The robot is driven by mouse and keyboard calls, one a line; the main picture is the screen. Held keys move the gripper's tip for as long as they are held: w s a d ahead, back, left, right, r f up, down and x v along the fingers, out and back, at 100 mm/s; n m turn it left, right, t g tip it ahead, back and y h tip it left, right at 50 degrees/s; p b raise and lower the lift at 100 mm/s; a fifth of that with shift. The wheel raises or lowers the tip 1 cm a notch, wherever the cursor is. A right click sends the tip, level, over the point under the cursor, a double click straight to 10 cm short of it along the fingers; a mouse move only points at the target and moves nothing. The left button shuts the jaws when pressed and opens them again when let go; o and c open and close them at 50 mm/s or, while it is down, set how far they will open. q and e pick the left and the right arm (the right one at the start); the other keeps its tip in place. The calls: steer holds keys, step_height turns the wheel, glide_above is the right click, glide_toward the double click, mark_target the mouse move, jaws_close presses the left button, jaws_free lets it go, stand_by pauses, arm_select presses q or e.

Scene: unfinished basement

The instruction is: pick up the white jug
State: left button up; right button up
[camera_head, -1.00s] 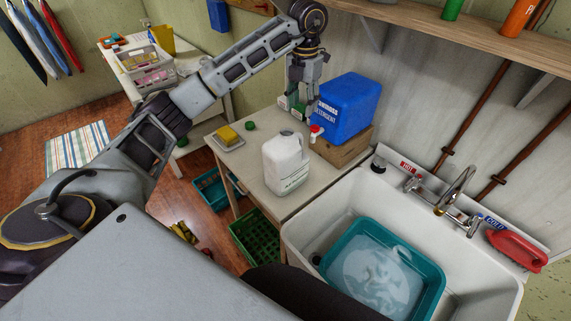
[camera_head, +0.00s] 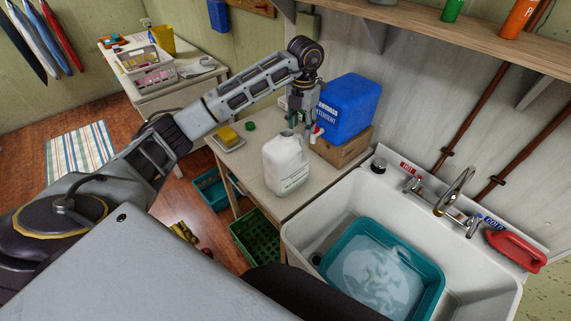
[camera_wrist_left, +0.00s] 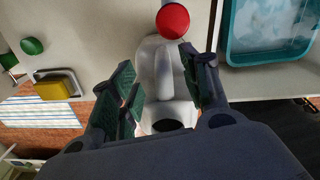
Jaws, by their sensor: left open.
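The white jug (camera_head: 285,165) stands upright on the small table left of the sink. My left gripper (camera_head: 298,118) is above and just behind the jug, pointing down, near the blue detergent container. In the left wrist view its open, green-padded fingers (camera_wrist_left: 162,88) lie on either side of the jug (camera_wrist_left: 170,60) as seen from above. The jug's dark mouth (camera_wrist_left: 168,126) shows near the palm. I cannot tell whether the fingers touch the jug. My right gripper does not show.
A blue detergent container (camera_head: 347,108) with a red-capped spout sits on a cardboard box (camera_head: 345,150) behind the jug. A yellow sponge (camera_head: 228,135) and green lid (camera_head: 250,126) lie left. The sink (camera_head: 300,235) holds a teal basin (camera_head: 434,265).

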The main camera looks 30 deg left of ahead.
mark_target(300, 139)
arm_select(q)
steer(key=shift+f, duration=0.3)
steer(key=shift+f, duration=0.1)
steer(key=shift+s+d+f+p, duration=0.1)
steer(key=shift+f+p, duration=0.2)
steer(key=shift+f, duration=0.45)
steer(key=shift+s+d+f+p, duration=0.1)
steer(key=shift+f+p, duration=0.2)
steer(key=shift+f, duration=0.45)
steer(key=shift+a+f, duration=0.1)
steer(key=shift+f, duration=0.9)
jaws_close()
